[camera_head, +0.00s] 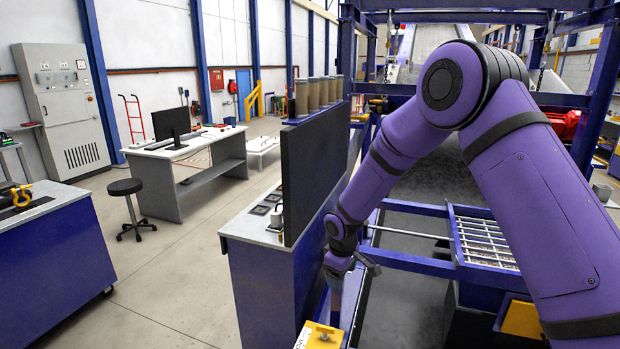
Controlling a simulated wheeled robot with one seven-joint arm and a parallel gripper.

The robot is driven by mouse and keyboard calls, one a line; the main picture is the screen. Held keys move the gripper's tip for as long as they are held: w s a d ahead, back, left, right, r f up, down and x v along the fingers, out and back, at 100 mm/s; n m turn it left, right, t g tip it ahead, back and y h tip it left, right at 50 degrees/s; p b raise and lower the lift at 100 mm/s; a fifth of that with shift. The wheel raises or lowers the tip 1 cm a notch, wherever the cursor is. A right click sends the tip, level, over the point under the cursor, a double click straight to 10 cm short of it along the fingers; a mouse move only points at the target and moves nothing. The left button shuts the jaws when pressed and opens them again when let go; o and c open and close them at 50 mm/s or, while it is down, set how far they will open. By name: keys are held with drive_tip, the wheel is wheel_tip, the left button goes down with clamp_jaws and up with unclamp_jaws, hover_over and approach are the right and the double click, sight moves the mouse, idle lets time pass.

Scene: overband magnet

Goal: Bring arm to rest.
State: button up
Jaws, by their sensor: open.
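My purple arm reaches forward from the right side and bends down at the elbow. My gripper (350,267) is at its end, low in the middle of the picture. It is small and partly turned away, with its jaws apart and no object visible between them. It is in front of the blue steel frame (415,263), just right of the blue cabinet with the dark upright panel (318,165). Whether it touches anything there, I cannot tell.
A yellow box (318,337) with a knob is below my gripper. A white grated tray (485,240) lies right of it, partly behind my arm. A desk with a monitor (172,123), a stool (126,187) and a blue workbench (55,265) stand left. The floor between is clear.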

drive_tip(key=s+d+r+m+t, duration=0.15)
drive_tip(key=s+d+r, duration=0.25)
drive_tip(key=r, duration=0.5)
drive_tip(key=s+d+r+m, duration=0.2)
drive_tip(key=s+d+r, duration=0.25)
drive_tip(key=r, duration=0.45)
drive_tip(key=s+d+r+m, duration=0.25)
drive_tip(key=d+r, duration=0.25)
drive_tip(key=r, duration=0.3)
drive_tip(key=s+d+r+m, duration=0.1)
drive_tip(key=s+d+r, duration=0.1)
drive_tip(key=s, duration=0.7)
drive_tip(key=s+d+r+m+t, duration=0.1)
drive_tip(key=s+d+r+m, duration=0.1)
drive_tip(key=s, duration=0.7)
drive_tip(key=s+d+r+m+t, duration=0.1)
drive_tip(key=s+d+r, duration=0.3)
drive_tip(key=s, duration=0.4)
drive_tip(key=shift+s+d+r+m, duration=0.15)
drive_tip(key=shift+s+r+m, duration=0.25)
drive_tip(key=shift+m, duration=0.1)
